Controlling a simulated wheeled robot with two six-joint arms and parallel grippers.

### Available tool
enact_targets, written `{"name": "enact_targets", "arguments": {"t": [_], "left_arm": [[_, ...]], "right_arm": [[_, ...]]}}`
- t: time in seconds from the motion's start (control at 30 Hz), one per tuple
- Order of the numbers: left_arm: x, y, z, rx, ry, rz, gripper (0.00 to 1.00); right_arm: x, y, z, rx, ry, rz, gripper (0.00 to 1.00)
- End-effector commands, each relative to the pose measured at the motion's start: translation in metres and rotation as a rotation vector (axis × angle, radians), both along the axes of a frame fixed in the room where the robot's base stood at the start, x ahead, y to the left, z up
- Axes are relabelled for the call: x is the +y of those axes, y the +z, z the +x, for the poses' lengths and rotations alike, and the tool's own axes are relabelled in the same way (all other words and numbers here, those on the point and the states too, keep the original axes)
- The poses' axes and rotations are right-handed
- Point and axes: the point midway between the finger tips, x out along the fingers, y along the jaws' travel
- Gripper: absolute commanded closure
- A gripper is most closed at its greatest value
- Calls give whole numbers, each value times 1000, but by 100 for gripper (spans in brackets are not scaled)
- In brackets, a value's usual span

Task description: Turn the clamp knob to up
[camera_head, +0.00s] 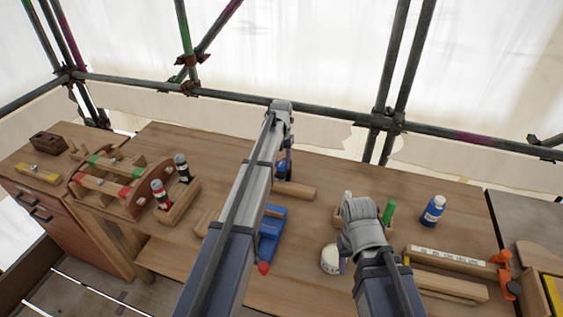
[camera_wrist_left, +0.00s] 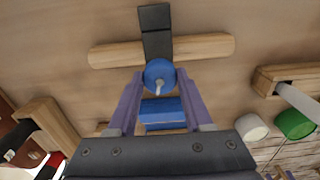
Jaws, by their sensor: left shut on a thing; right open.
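The clamp knob (camera_wrist_left: 160,72) is a round blue disc with a pale pointer, which points down toward the near side in the left wrist view. My left gripper (camera_wrist_left: 159,80) has its two purple fingers on either side of the knob and is shut on it. Behind the knob are a black bar (camera_wrist_left: 155,20) and a wooden crossbar (camera_wrist_left: 205,45), also in the head view (camera_head: 297,191). In the head view my left gripper (camera_head: 284,165) is mostly hidden by its arm. My right gripper (camera_head: 350,255) hangs over the table; its wrist hides most of its fingers.
A blue block (camera_head: 272,235) with a red ball end lies nearer me. A green marker (camera_head: 389,212), a blue bottle (camera_head: 433,211) and a white round thing (camera_head: 331,260) stand on the right. A wooden tool carrier (camera_head: 118,190) stands left. An orange clamp (camera_head: 504,272) is far right.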

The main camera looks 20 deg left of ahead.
Motion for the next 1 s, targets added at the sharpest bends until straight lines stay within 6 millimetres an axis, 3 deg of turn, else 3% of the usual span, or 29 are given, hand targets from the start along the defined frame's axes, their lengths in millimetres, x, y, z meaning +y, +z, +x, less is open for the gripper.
{"name": "enact_targets", "arguments": {"t": [0.3, 0.67, 1.0], "left_arm": [[1, 0, 0, 0, 0, 1, 19], [1, 4, 0, 0, 0, 1, 19], [1, 39, 0, 0, 0, 1, 19]], "right_arm": [[0, 0, 0, 0, 0, 0, 50], [0, 5, 0, 0, 0, 0, 50], [0, 39, 0, 0, 1, 0, 50]]}}
